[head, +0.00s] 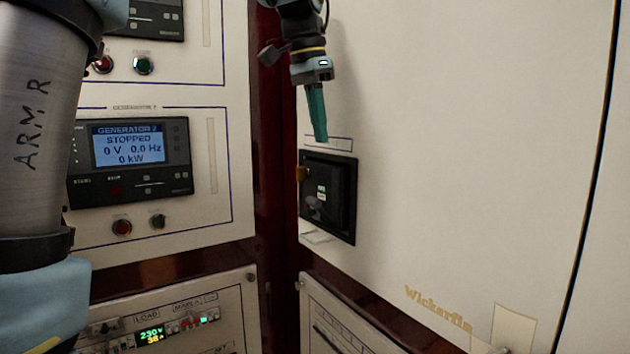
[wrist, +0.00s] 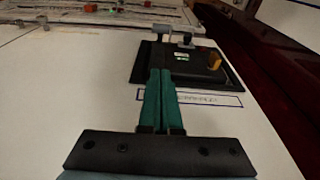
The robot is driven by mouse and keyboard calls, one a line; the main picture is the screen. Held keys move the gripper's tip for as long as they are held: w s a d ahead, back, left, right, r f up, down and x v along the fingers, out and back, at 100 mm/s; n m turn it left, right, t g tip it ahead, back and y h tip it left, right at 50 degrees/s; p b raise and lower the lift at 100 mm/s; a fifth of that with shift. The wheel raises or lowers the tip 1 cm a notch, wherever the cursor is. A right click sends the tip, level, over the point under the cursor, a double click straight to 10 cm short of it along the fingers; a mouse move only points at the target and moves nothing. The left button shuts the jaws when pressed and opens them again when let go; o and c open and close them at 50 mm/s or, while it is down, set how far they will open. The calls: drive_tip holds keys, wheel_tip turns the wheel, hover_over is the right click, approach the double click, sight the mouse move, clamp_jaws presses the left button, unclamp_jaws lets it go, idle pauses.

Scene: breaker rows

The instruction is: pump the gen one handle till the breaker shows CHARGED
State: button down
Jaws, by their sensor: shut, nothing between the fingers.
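The breaker (head: 345,200) is a black-framed unit set in the cream panel; it also shows in the wrist view (wrist: 142,72). It carries a yellow-orange knob (head: 302,174), seen again in the wrist view (wrist: 214,61). A small pale indicator (head: 321,190) on its face is too small to read. A light grey piece (wrist: 163,31) stands out at the breaker's far edge in the wrist view and may be the handle; I cannot tell for sure. My gripper (head: 321,138) has teal fingers, shut and empty, pointing down just above the breaker. Its tips (wrist: 160,72) overlap the breaker's near edge in the wrist view.
A generator 2 panel (head: 130,158) at left reads STOPPED, 0 V, 0.0 Hz, 0 kW. Red (head: 122,227) and green (head: 158,221) buttons sit below it. A lower panel shows a 230 V display (head: 151,335).

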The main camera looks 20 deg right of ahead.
hover_over(312, 198)
drive_tip(key=d, duration=0.3)
drive_tip(key=f, duration=0.7)
drive_tip(key=shift+w, duration=0.3)
drive_tip(key=shift+s+a+f, duration=0.1)
drive_tip(key=shift+a+f, duration=0.45)
drive_tip(key=shift+f, duration=0.2)
drive_tip(key=shift+s+a+f, duration=0.1)
drive_tip(key=shift+a+f, duration=0.45)
drive_tip(key=shift+f, duration=0.15)
drive_tip(key=shift+f, duration=0.1)
drive_tip(key=shift+a+f+b, duration=0.15)
drive_tip(key=shift+b, duration=0.2)
drive_tip(key=shift+a+h+b, duration=0.2)
drive_tip(key=shift+h+b, duration=0.2)
